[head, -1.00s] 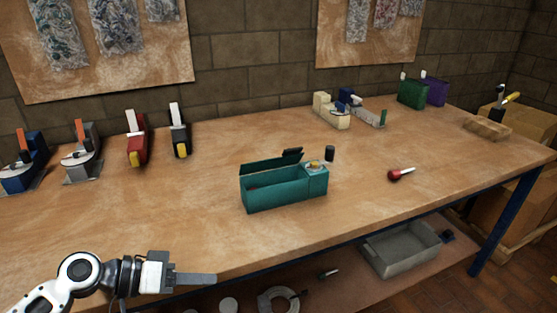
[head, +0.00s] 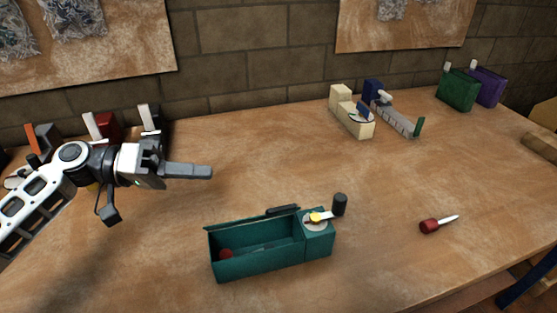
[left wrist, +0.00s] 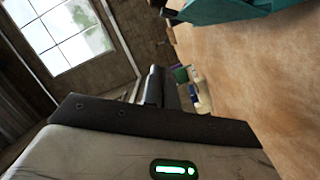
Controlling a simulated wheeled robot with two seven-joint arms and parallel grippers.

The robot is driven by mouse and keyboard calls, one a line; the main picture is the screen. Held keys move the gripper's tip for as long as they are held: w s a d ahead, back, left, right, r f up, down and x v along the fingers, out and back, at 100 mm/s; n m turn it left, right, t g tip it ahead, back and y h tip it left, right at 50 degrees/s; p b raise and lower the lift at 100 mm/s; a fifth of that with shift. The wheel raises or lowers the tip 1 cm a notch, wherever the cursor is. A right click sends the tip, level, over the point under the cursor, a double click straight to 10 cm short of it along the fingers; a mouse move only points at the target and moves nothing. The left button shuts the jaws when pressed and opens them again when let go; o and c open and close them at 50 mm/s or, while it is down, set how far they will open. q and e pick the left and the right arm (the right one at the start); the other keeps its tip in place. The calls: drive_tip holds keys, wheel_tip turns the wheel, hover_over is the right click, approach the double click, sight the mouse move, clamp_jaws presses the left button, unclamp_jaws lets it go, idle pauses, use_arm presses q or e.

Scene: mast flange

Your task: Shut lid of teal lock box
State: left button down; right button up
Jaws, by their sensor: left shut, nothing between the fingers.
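The teal lock box (head: 278,262) stands on the workbench in the middle of the head view. Its left compartment is uncovered, and a small red thing (head: 226,254) shows inside. The lid (head: 250,218) is open at the back, seen nearly edge-on, with a dark strip (head: 283,210) on it. The right end has a round plate with a yellow part and a black knob (head: 340,204). My left gripper (head: 210,172) is shut and empty, above and behind the box's left end, apart from it. In the left wrist view, part of the box (left wrist: 225,8) shows at the top edge.
A red-handled screwdriver (head: 432,226) lies right of the box. Cream (head: 352,115) and grey (head: 397,115) clamp-like devices stand behind it. Green (head: 458,89) and purple (head: 488,86) boxes stand at the far right. The bench (head: 400,175) between is clear.

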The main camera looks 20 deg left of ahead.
use_arm(q)
drive_tip(key=p+x, duration=0.1)
drive_tip(key=x, duration=0.2)
drive_tip(key=s+p+x, duration=0.1)
drive_tip(key=x, duration=0.3)
drive_tip(key=s+f+p+x, duration=0.1)
drive_tip(key=x, duration=0.2)
drive_tip(key=shift+w+d+p, duration=0.15)
drive_tip(key=shift+d+p, duration=0.15)
drive_tip(key=shift+d, duration=0.25)
drive_tip(key=shift+s+d+f, duration=0.15)
drive_tip(key=shift+s+f, duration=0.1)
drive_tip(key=shift+f, duration=0.05)
drive_tip(key=shift+s+d+f, duration=0.15)
drive_tip(key=shift+s+f, duration=0.1)
use_arm(e)
drive_tip(key=shift+s+d+r, duration=0.15)
drive_tip(key=shift+d+r, duration=0.1)
drive_tip(key=shift+r, duration=0.5)
drive_tip(key=shift+f, duration=0.1)
